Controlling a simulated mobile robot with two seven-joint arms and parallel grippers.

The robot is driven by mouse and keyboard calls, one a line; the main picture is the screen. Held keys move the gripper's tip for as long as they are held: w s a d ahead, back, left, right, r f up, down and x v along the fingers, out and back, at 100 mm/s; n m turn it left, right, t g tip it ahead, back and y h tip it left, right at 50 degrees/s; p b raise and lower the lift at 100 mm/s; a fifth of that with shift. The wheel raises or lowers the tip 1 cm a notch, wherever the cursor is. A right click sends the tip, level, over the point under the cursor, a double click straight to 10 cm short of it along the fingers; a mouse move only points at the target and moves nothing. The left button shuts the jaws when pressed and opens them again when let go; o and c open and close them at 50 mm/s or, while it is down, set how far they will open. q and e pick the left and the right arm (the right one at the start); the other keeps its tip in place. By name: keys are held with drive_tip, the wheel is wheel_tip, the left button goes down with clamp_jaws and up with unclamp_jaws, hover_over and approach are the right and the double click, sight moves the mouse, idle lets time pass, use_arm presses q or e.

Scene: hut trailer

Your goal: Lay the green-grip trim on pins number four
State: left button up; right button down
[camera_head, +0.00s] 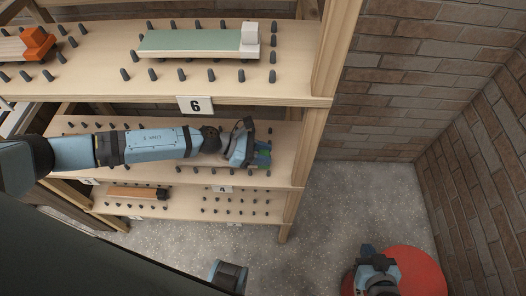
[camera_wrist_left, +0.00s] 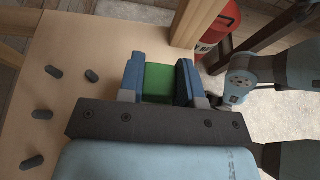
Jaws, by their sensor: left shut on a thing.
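My left gripper (camera_head: 262,155) is over the right end of the middle shelf (camera_head: 285,135), above the label 4 (camera_head: 222,188). In the left wrist view its two blue fingers (camera_wrist_left: 159,80) are shut on the green grip (camera_wrist_left: 158,82) of the trim. Several dark pins (camera_wrist_left: 92,75) stand on the bare board beside the gripper. My right gripper (camera_head: 368,252) is low at the right, away from the shelves; its opening is unclear.
The upper shelf, labelled 6 (camera_head: 195,105), holds a pale green trim with a white end (camera_head: 190,41) and an orange-ended piece (camera_head: 36,42). An orange-brown piece (camera_head: 138,193) lies on the lower shelf. A wooden post (camera_head: 325,70) bounds the right side. A red object (camera_head: 420,270) stands on the floor.

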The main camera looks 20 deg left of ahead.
use_arm(q)
drive_tip(key=shift+s+d+f, duration=0.1)
drive_tip(key=shift+s, duration=0.05)
drive_tip(key=shift+f+b, duration=0.15)
drive_tip(key=shift+b, duration=0.15)
drive_tip(key=o, duration=1)
